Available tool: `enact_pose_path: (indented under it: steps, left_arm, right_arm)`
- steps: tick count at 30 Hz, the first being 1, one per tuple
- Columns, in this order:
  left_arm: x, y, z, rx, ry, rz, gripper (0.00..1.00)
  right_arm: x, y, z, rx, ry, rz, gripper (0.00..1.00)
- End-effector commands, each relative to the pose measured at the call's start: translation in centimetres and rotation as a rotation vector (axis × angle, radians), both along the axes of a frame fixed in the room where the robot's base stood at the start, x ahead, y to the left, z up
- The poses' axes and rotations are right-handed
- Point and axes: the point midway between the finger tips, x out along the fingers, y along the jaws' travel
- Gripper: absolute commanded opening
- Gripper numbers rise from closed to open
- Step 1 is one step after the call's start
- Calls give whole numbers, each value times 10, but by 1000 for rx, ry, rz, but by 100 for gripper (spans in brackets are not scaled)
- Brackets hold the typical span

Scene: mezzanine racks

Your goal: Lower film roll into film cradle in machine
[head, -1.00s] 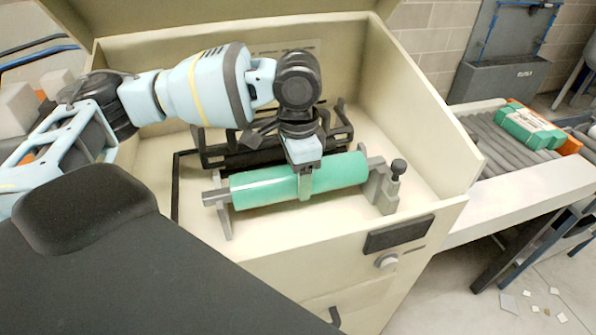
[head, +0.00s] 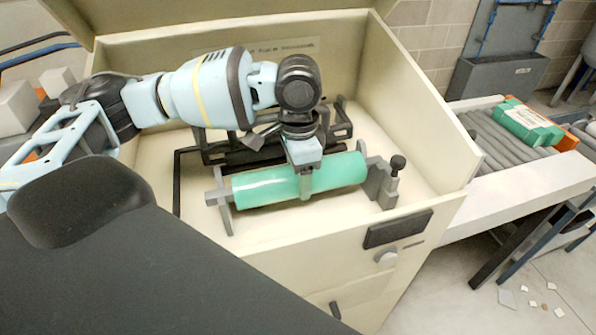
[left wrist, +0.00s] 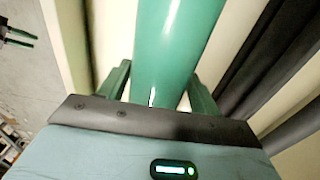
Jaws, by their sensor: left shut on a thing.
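The green film roll (head: 265,186) lies sideways inside the open machine (head: 428,123), with a grey shaft end showing at its left. My left gripper (head: 305,178) is shut on the middle of the roll from above. In the left wrist view the green roll (left wrist: 172,45) runs between the two green fingers (left wrist: 160,88). The film cradle (head: 383,186) has a grey bracket at the roll's right end and a thin grey upright at its left end. The roll is between them; I cannot tell whether its shaft rests in both supports.
A black frame with dark rollers (head: 240,152) stands behind the roll. A black-knobbed post (head: 397,165) rises at the right bracket. The machine's walls surround the work area. A roller conveyor (head: 500,140) carrying a green-and-white box (head: 528,124) is outside at right.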

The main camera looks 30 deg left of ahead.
Motion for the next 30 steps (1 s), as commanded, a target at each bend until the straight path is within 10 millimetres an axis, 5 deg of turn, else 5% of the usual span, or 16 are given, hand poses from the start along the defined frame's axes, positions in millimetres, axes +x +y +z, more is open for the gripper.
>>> enact_pose_path:
  steps: [1,2,7,17,30]
  left_arm:
    - [1,0,3,-2,-7,0,3]
    - [1,0,3,-2,-6,0,65]
    - [1,0,2,-1,-4,0,87]
    - [-1,0,-1,1,3,0,89]
    - [1,-1,62,-2,-4,0,89]
  right_arm:
    - [0,0,0,0,-1,0,36]
    - [0,0,0,0,-1,0,36]
    - [0,0,-1,0,2,0,36]
    - [-1,0,-2,-1,4,0,36]
    - [2,-1,1,-4,-6,2,36]
